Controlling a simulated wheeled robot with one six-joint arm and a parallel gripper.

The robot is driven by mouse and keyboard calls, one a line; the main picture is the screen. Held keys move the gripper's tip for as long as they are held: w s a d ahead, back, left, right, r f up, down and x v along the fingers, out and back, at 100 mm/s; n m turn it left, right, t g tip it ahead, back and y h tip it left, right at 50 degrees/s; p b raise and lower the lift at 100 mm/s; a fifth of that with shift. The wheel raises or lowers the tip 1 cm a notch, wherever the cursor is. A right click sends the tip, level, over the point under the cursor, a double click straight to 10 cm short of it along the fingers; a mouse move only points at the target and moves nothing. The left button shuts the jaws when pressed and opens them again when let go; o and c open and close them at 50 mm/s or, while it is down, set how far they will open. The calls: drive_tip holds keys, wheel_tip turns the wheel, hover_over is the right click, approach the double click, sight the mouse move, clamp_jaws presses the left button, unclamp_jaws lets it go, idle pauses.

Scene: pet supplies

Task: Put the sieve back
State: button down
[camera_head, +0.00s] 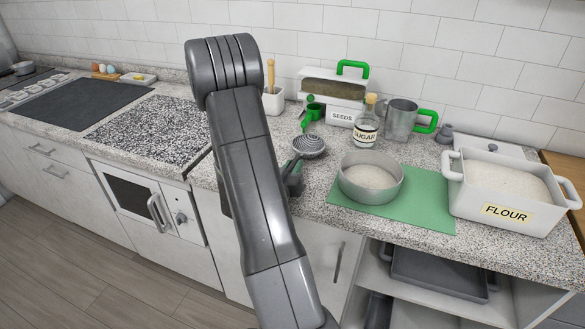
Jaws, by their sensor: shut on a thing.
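The sieve (309,146) is a small grey ribbed bowl, seen just right of my arm above the speckled counter. A bit of green shows at its lower left, where its handle seems to run into my gripper (294,172). My gripper is shut on the sieve, but my arm hides most of the jaws and the grip itself. I cannot tell whether the bowl touches the counter.
A round grey pan (352,185) of pale powder stands on a green mat (430,205). A flour bin (465,200) is at right. Behind are a seeds box (343,118), green scoop (313,112), sugar bottle (366,133) and metal jug (402,122). The counter left of my arm is fairly clear.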

drive_tip(key=shift+f, duration=0.1)
drive_tip(key=c, duration=1.2)
unclamp_jaws()
drive_tip(key=shift+o, duration=0.2)
drive_tip(key=b+v, duration=0.3)
drive_tip(key=v, duration=1)
drive_tip(key=shift+s+a, duration=0.15)
drive_tip(key=shift+s, duration=0.25)
